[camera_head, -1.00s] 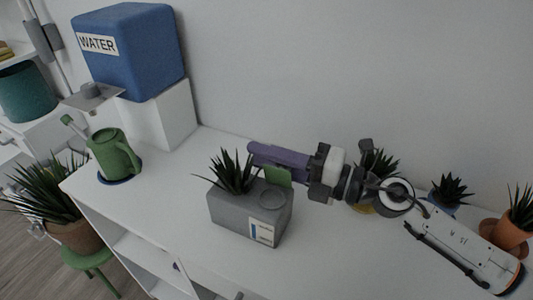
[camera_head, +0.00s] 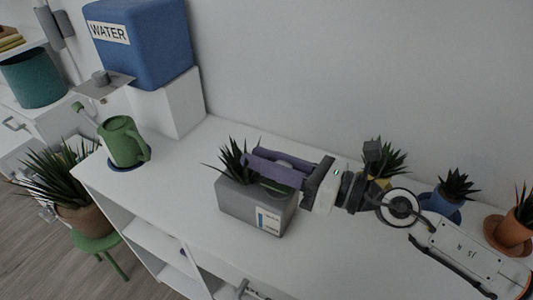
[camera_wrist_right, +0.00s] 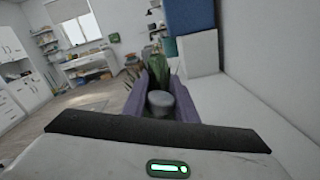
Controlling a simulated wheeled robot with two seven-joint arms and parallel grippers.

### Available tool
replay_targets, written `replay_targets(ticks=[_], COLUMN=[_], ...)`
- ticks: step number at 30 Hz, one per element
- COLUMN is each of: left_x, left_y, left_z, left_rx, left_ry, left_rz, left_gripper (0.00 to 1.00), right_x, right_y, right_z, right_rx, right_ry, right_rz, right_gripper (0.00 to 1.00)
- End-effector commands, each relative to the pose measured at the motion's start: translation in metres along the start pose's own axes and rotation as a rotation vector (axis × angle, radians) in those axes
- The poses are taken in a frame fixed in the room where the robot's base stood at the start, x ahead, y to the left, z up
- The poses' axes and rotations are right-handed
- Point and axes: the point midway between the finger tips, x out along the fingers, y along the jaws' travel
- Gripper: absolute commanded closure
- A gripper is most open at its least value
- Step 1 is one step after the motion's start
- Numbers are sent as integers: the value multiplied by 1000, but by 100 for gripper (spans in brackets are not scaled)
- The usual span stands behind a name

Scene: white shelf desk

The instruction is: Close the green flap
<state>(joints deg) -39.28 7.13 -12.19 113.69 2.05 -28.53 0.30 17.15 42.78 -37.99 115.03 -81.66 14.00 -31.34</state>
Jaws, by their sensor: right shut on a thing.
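The grey planter box (camera_head: 240,204) stands on the white desk, with a spiky plant (camera_head: 234,156) in its left part. My right gripper (camera_head: 248,160) comes in from the right over the box top. Its two purple fingers lie apart on either side of a grey cylinder, shut on it; the grey cylinder (camera_wrist_right: 160,103) shows between the fingers in the right wrist view. My left gripper is not in view.
A green watering can (camera_head: 123,141) and a blue water tank (camera_head: 150,45) stand at the left. Potted plants, one in a blue pot (camera_head: 440,203) and one in an orange pot (camera_head: 515,231), stand behind my right arm. The desk front is clear.

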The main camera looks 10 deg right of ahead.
Motion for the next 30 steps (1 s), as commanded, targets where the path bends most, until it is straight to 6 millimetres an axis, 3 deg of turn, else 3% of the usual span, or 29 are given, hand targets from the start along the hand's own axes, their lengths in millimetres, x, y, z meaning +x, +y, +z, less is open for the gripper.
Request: replay_targets(ticks=[15,30], left_x=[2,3], left_y=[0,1], left_z=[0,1], left_rx=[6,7], left_ry=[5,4], left_rz=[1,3], left_gripper=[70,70], right_x=[0,0], right_y=[9,10], right_z=[-12,-15], right_rx=[-335,-396], right_ry=[0,1], right_rz=[0,0], right_gripper=[97,97])
